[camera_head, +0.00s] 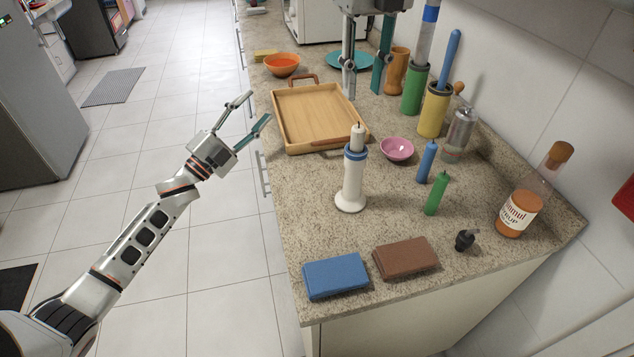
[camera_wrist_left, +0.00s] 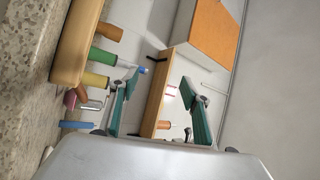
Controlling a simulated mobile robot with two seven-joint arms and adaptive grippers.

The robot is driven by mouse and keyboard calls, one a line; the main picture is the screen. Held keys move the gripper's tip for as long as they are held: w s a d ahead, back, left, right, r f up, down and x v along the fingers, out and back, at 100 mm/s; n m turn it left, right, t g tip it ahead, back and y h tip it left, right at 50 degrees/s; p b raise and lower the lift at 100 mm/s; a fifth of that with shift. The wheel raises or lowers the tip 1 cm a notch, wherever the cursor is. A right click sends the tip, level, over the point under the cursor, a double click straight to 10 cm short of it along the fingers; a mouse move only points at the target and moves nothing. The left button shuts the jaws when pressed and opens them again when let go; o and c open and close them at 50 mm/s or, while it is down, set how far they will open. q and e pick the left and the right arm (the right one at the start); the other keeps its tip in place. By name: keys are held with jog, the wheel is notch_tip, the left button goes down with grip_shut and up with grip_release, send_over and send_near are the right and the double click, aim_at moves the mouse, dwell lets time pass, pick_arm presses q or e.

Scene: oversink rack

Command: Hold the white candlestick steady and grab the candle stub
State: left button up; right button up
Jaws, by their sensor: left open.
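The white candlestick (camera_head: 352,185) stands upright on the counter with a blue band near its top. The pale candle stub (camera_head: 357,136) sits in its top. My left gripper (camera_head: 258,107) is open and empty, off the counter's left edge, left of the candlestick and apart from it. Its spread teal fingers also show in the left wrist view (camera_wrist_left: 165,85). My right gripper (camera_head: 363,94) hangs from the top of the head view, fingers down and apart, with nothing visible between them. It is behind the candlestick and stub, near the tray's far right corner. I cannot make out the candlestick in the left wrist view.
A wooden tray (camera_head: 312,115) lies behind the candlestick. A pink bowl (camera_head: 397,149), blue candle (camera_head: 427,162) and green candle (camera_head: 436,193) stand to its right. Blue (camera_head: 336,276) and brown (camera_head: 405,258) blocks lie in front. A syrup bottle (camera_head: 515,210) stands at the right.

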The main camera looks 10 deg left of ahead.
pick_arm(q)
jog(key=s+d+r+m+g+h, duration=0.2)
jog(key=d+m+g+h, duration=0.1)
jog(key=d+m, duration=0.4)
jog(key=m+g+h, duration=0.2)
jog(key=m+g, duration=1)
jog(key=m, duration=1.2)
send_near(353, 182)
jog(key=w+d+f, duration=0.2)
jog(key=shift+w+d, duration=0.25)
jog(key=shift+w, duration=0.05)
jog(key=shift+x, duration=3.8)
jog(key=shift+s, duration=0.1)
jog(key=shift+c, duration=0.3)
grip_shut()
